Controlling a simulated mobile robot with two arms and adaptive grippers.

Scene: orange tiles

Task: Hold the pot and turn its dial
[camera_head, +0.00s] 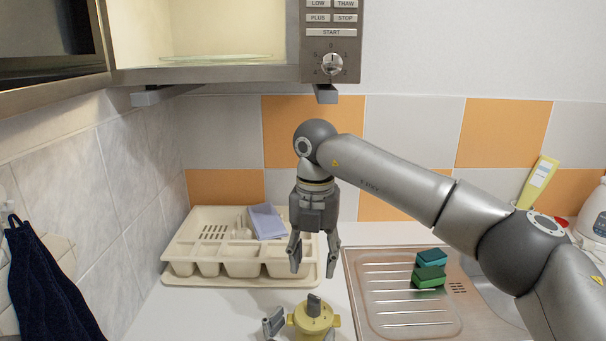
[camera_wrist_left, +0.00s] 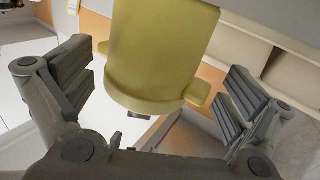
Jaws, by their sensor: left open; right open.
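The yellow pot (camera_head: 302,333) stands at the bottom middle of the head view, cut off by the frame edge. Its grey dial (camera_head: 314,305) sticks up from its top. In the left wrist view the yellow pot (camera_wrist_left: 160,55) fills the space between the fingers of my left gripper (camera_wrist_left: 162,85), which is open with a gap on both sides. In the head view, parts of the left gripper's fingers show beside the pot. My right gripper (camera_head: 314,270) is open and empty, pointing down a little above the dial.
A cream cutlery tray (camera_head: 180,250) with a blue-grey cloth (camera_head: 266,221) lies behind the pot. A metal drainboard (camera_head: 395,325) with green and blue sponges (camera_head: 429,272) is at the right. A microwave (camera_head: 331,85) hangs above. A dark towel (camera_head: 45,285) hangs at the left.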

